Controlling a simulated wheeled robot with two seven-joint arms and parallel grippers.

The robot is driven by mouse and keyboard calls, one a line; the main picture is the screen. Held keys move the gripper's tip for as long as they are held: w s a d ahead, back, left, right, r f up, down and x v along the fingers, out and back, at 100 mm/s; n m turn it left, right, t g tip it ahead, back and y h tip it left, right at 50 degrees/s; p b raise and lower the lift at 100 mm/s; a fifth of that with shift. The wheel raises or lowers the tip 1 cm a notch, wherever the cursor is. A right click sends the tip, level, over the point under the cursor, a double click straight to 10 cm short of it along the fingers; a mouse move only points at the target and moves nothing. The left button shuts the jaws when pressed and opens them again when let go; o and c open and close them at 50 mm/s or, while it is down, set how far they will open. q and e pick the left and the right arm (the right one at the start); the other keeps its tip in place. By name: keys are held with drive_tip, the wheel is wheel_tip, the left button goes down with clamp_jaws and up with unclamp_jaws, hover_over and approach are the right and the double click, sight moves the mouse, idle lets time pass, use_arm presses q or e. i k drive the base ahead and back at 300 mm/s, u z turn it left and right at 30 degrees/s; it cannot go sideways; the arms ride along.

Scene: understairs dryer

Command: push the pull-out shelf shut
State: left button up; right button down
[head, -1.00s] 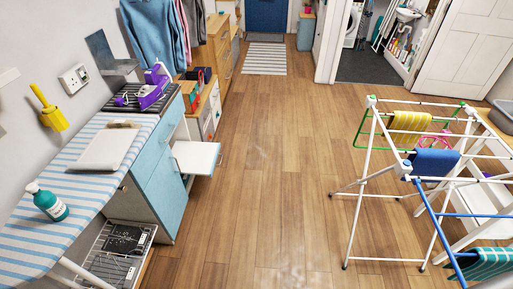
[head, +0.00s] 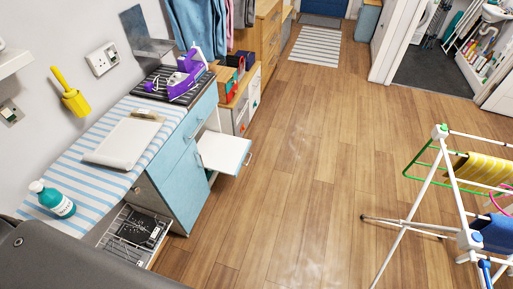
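The pull-out shelf (head: 222,151) is a white panel with a blue-grey edge and a small handle at its outer right end. It sticks out over the floor from the right side of the blue cabinet (head: 177,192), so it stands open. Neither of my grippers shows in the head view. A dark grey surface at the bottom left hides part of the floor and the ironing board's near end; I cannot tell what it is.
A striped ironing board (head: 82,189) with a teal bottle (head: 54,200) runs along the left wall. A purple iron (head: 185,75) stands behind it. A wire rack (head: 138,230) is low at the left. A drying rack (head: 447,190) stands right. The middle floor is clear.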

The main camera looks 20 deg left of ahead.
sight(226, 154)
drive_tip(key=u, duration=0.35)
drive_tip(key=i, duration=0.65)
drive_tip(key=u, duration=1)
drive_tip(key=i, duration=0.35)
drive_tip(key=u, duration=0.45)
